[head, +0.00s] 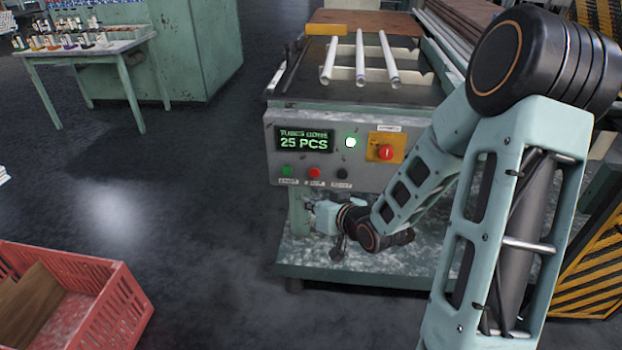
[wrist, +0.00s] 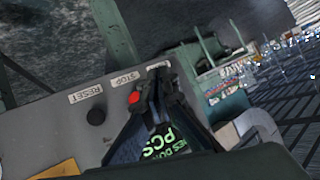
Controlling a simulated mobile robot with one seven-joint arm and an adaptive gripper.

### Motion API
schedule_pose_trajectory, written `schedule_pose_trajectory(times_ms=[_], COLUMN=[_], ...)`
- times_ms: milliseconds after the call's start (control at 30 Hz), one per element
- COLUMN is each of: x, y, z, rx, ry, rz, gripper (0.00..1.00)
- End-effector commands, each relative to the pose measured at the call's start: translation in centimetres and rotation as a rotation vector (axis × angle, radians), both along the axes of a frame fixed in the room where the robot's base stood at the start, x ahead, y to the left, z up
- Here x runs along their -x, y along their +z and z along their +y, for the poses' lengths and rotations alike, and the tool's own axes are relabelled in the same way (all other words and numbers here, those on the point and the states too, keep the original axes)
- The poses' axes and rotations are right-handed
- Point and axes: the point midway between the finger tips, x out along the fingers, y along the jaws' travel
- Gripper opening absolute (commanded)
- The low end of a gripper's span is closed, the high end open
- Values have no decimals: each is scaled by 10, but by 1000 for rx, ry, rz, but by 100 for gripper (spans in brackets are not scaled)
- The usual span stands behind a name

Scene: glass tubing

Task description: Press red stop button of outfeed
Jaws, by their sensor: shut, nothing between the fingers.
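The outfeed panel (head: 375,177) carries a small red button (head: 314,173) between a green button (head: 287,171) and a black one (head: 342,173). In the wrist view the red button (wrist: 134,98) shows by the label STOP, and the black button (wrist: 96,116) by RESET. My gripper (wrist: 157,80) is shut and empty. Its fingers appear just right of the red button and hide the green one; contact cannot be told. In the head view my wrist is low in front of the panel, and the fingers are hard to make out.
A larger red knob (head: 386,153) sits on a yellow plate. Several pale tubes (head: 361,60) lie on top. A red crate (head: 75,295) stands at lower left; the floor between is clear.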

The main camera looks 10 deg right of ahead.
Motion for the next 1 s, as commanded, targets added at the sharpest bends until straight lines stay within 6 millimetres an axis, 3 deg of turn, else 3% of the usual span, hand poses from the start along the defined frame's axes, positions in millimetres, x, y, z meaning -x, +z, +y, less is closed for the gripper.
schedule_pose_trajectory(times_ms=[367, 800, 1000], x=[-8, -64, -79], y=[0, 1, 1], z=[-3, -21, -26], rx=[1, 2, 2], ry=[0, -1, -1], rz=[2, 2, 2], gripper=[0, 0, 0])
